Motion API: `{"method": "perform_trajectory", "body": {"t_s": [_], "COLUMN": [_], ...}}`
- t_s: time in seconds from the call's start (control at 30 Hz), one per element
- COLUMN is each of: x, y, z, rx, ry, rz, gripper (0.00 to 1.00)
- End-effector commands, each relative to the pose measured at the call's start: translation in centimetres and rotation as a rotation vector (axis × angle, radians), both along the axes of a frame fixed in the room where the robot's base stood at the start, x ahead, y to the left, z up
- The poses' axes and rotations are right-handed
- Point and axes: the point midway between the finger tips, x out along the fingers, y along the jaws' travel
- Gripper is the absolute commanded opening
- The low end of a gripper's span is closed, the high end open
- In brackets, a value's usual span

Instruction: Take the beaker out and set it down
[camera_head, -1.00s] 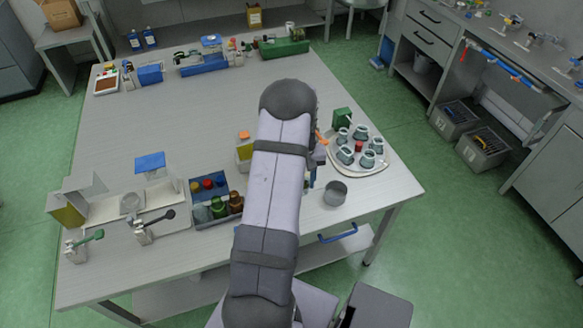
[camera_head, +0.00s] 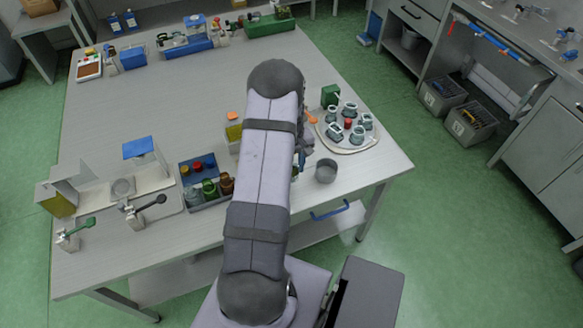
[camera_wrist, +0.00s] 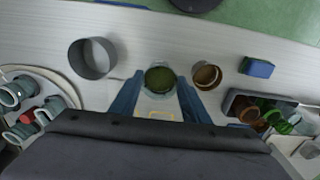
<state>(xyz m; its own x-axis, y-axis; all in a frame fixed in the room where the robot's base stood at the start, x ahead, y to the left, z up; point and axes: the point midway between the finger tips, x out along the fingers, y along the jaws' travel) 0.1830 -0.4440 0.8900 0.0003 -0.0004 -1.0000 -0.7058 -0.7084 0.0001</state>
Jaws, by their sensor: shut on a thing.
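In the wrist view my gripper (camera_wrist: 157,98) has its two blue fingers on either side of a round clear vessel with green inside (camera_wrist: 160,78), which looks like the beaker. The fingers are shut on it. I cannot tell whether its base touches the table. In the head view my arm hides the beaker and most of the gripper; only a little blue shows at the arm's right edge.
A grey open cylinder (camera_wrist: 92,58) stands left of the beaker, and an amber vessel (camera_wrist: 206,75) close to its right. A blue block (camera_wrist: 257,67) and a grey crate of bottles (camera_head: 209,205) lie further right. A round tray (camera_head: 373,141) holds several teal cups.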

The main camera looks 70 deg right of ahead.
Motion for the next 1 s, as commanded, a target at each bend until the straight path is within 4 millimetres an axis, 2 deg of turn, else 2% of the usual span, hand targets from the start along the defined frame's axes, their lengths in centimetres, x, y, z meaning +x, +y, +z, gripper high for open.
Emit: {"method": "perform_trajectory", "body": {"t_s": [0.6,1.0], "x": [0.0,0.0], "y": [0.0,0.0], "z": [-4.5,-5.0], "rx": [0.000,-0.001], "ry": [0.000,0.000], "rz": [-0.002,-0.002], "gripper": [0.25,0.25]}}
